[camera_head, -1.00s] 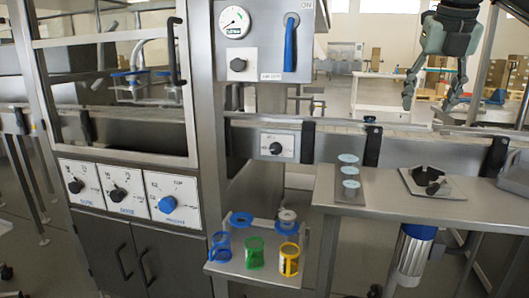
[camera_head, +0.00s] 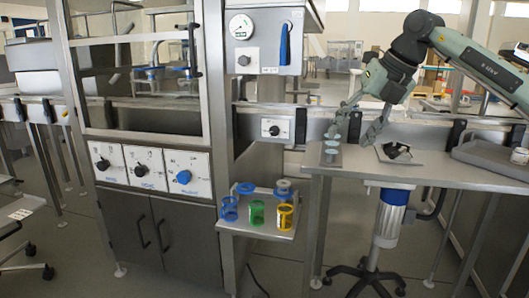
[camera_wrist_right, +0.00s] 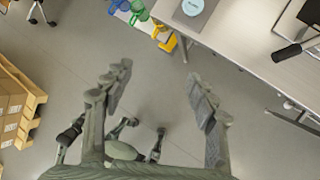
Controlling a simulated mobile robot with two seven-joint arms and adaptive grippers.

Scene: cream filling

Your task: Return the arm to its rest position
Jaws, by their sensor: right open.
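My right arm (camera_head: 470,65) comes in from the upper right of the head view, bent at the wrist. Its gripper (camera_head: 350,138) points down, with its fingers spread and nothing between them. In the head view it overlaps the light-blue discs (camera_head: 332,150) on the steel table; I cannot tell its height above them. In the right wrist view the open fingers (camera_wrist_right: 158,75) have bare floor between them, and one light-blue disc (camera_wrist_right: 192,7) shows at the top edge.
A low shelf (camera_head: 262,229) holds blue, green (camera_head: 257,212) and yellow (camera_head: 284,216) cups. The steel table (camera_head: 430,172) carries a black-handled plate (camera_head: 397,152) and a grey tray (camera_head: 490,155). A machine with dials (camera_head: 140,168) stands left.

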